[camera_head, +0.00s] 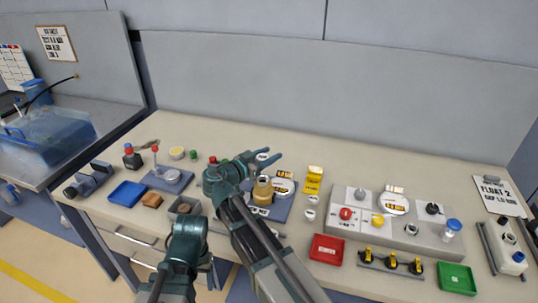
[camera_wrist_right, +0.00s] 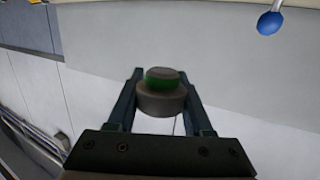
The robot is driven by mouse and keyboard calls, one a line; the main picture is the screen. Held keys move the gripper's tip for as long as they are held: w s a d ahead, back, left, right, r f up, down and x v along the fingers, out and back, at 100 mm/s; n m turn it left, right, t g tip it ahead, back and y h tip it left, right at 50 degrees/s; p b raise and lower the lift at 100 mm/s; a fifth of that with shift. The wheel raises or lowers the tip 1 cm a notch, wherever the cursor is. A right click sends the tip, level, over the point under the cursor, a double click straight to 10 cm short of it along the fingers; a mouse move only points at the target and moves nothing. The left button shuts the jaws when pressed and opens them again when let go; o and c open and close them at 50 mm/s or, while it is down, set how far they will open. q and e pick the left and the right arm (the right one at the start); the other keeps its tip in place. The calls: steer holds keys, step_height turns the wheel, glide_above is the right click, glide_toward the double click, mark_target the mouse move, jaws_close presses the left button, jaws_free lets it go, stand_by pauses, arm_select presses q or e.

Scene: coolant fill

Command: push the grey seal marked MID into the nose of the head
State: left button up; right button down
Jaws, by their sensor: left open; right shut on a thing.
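My right gripper (camera_head: 268,158) is above the middle of the bench, over a blue board with a brass fitting (camera_head: 263,189). In the right wrist view it is shut on a grey cylindrical piece (camera_wrist_right: 160,103) with a green band (camera_wrist_right: 160,79), held between the fingertips. No marking is readable on that piece, so I cannot tell if it is the MID seal. My left gripper (camera_head: 203,262) is open, low in front of the bench and mostly hidden by its own arm. I cannot clearly tell which part is the nose of the head.
Small pale rings (camera_head: 310,214) stand right of the blue board. A red tray (camera_head: 326,249), a control panel (camera_head: 388,228) and a green tray (camera_head: 457,279) are further right. A blue tray (camera_head: 127,194) is at the left.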

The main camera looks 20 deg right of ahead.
steer(key=shift+f+b, duration=2.1)
steer(key=shift+f, duration=0.25)
steer(key=shift+f+b, duration=1.15)
steer(key=shift+r, duration=0.15)
steer(key=shift+r+p, duration=0.75)
steer(key=shift+p, duration=0.15)
steer(key=shift+f+b, duration=0.85)
stand_by(0.5)
steer(key=shift+c, duration=1.1)
jaws_free()
steer(key=shift+s, duration=0.1)
